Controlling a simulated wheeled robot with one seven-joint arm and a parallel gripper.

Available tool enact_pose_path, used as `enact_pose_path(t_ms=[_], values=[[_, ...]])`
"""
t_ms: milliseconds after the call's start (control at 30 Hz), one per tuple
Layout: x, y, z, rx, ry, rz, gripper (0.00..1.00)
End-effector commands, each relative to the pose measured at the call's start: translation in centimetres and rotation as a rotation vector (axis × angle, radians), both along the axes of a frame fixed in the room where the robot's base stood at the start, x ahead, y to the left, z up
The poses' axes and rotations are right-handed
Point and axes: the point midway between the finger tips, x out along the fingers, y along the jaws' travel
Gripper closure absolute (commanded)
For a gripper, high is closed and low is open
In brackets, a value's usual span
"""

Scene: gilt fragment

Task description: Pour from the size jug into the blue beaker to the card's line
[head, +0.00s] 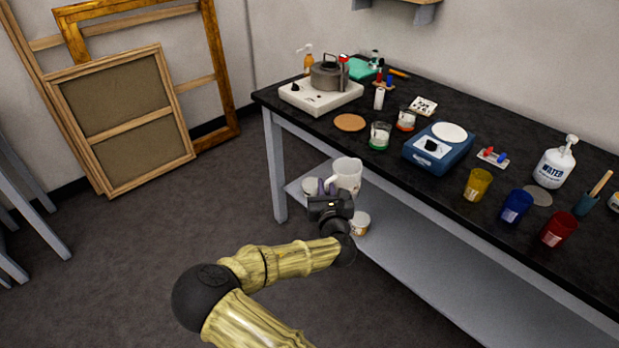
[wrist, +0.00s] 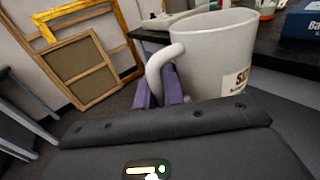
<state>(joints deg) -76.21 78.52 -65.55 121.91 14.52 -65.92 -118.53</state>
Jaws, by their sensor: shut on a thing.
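A white jug (head: 347,175) is held upright by its handle in front of the bench's edge. In the wrist view the jug (wrist: 215,55) is large, with part of a label starting with "S" at its right side. My gripper (head: 327,187) is shut on the jug's handle; its purple fingers (wrist: 160,88) show beside the handle. The blue beaker (head: 516,206) stands on the black bench between a yellow beaker (head: 477,184) and a red beaker (head: 558,229). The jug's contents are hidden. I cannot make out a card with a line.
The black bench (head: 455,215) also bears a blue scale (head: 438,147), a white hotplate (head: 321,95) with a kettle, a water bottle (head: 554,163) and small jars. A grey shelf (head: 430,262) lies below. Wooden frames (head: 130,120) lean at the left wall.

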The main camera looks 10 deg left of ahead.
Motion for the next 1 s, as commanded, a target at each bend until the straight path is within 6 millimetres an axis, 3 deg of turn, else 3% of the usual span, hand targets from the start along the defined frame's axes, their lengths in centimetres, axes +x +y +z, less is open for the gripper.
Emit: enact_pose_path(t_ms=[500,1000], values=[[1.8,-12.0,-9.7,0.001,0.007,-0.124,1.00],[-1.1,-24.1,-17.8,0.014,-0.008,-0.294,1.00]])
